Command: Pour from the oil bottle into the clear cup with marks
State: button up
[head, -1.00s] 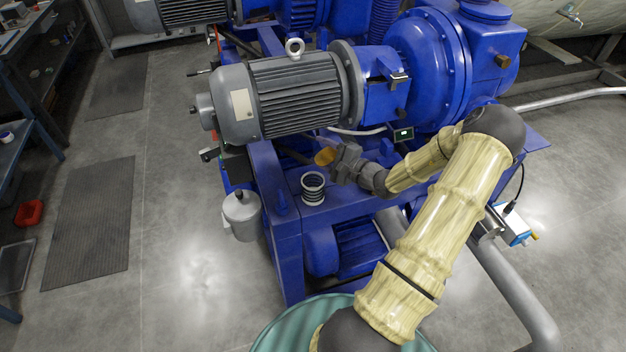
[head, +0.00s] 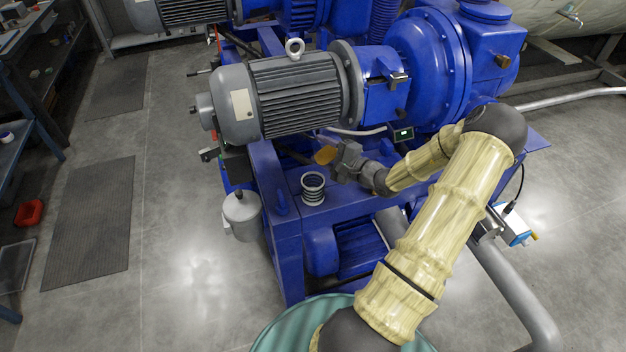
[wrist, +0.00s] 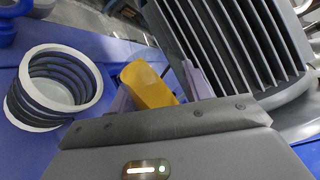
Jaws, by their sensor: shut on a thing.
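The oil bottle (head: 325,155) is small and amber-yellow. My gripper (head: 337,160) is shut on it and holds it above the blue machine base, behind and slightly right of the cup. In the wrist view the bottle (wrist: 148,86) shows tilted between my two fingers (wrist: 160,88); its mouth is hard to make out. The clear cup with marks (head: 313,188) stands upright on the blue base, with dark rings around its pale wall. In the wrist view the cup (wrist: 60,80) is at the left, apart from the bottle. I see no liquid stream.
A grey finned motor (head: 295,97) stands close behind the bottle and fills the right of the wrist view. A grey lidded canister (head: 242,215) hangs at the base's left side. The blue ledge (head: 290,215) around the cup is mostly clear.

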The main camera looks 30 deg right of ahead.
jog(key=shift+r+n, duration=0.25)
jog(key=shift+n, duration=0.15)
dwell(0.7)
jog(key=shift+w+d+f+n, duration=0.1)
jog(key=shift+d+f+n, duration=0.05)
jog(key=shift+f+n, duration=0.3)
jog(key=shift+d+f+n, duration=0.15)
jog(key=shift+f+n, duration=0.1)
jog(key=shift+f, duration=0.25)
dwell(1.3)
jog(key=shift+r+n, duration=0.5)
jog(key=shift+n, duration=0.4)
dwell(2.2)
jog(key=shift+f+n, duration=0.1)
jog(key=shift+n, duration=0.2)
dwell(1.2)
